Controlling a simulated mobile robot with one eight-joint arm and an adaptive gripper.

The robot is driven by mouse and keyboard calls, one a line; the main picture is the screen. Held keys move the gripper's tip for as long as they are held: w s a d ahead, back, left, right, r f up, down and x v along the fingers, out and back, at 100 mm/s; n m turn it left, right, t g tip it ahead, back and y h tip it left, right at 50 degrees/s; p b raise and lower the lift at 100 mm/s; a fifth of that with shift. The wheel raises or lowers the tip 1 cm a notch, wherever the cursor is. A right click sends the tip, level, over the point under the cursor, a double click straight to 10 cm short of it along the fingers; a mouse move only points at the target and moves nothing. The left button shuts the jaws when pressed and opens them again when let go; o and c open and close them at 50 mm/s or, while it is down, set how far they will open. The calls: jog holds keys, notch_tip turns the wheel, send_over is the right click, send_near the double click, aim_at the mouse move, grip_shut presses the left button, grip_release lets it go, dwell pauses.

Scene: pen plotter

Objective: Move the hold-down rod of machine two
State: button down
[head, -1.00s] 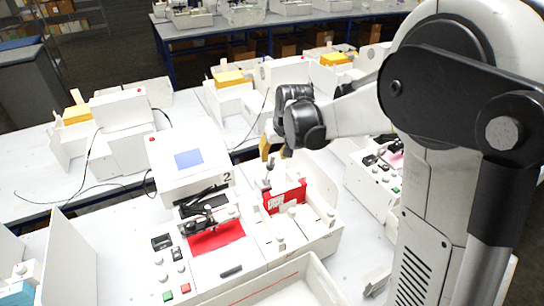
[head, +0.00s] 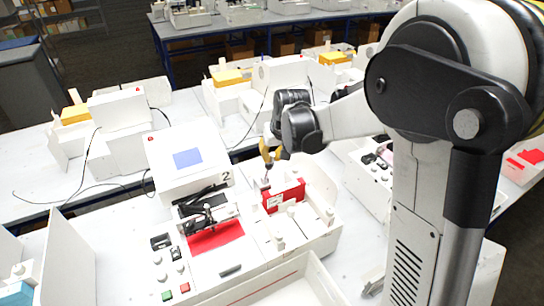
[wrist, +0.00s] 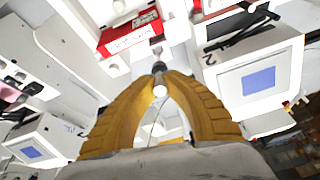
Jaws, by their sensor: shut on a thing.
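Machine two (head: 188,160) is the white machine marked "2", with a blue screen and a red sheet (head: 215,238) on its bed. Its hold-down rod is a short upright with a dark knob (wrist: 159,67), beside a red lettered block (head: 284,196). My gripper (head: 267,165) has yellow fingers and comes down from above, at the back of the machine's right part. In the wrist view the fingertips (wrist: 160,74) close around the knob end of the rod. The rod's lower end is partly hidden in the head view.
A white open tray (head: 290,285) stands at the front edge. Another machine (head: 380,165) is close on the right, partly behind my arm. More machines with yellow blocks (head: 229,77) stand on the table behind. Cables lie on the left table.

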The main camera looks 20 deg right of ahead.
jog(key=s+d+f+t+y+b, duration=0.1)
jog(key=s+f+t+b, duration=0.8)
jog(key=b, duration=0.9)
jog(key=shift+d+y, duration=0.4)
jog(key=shift+d, duration=0.05)
jog(key=shift+r, duration=0.1)
jog(key=c, duration=1.4)
grip_release()
jog(key=shift+v, duration=6)
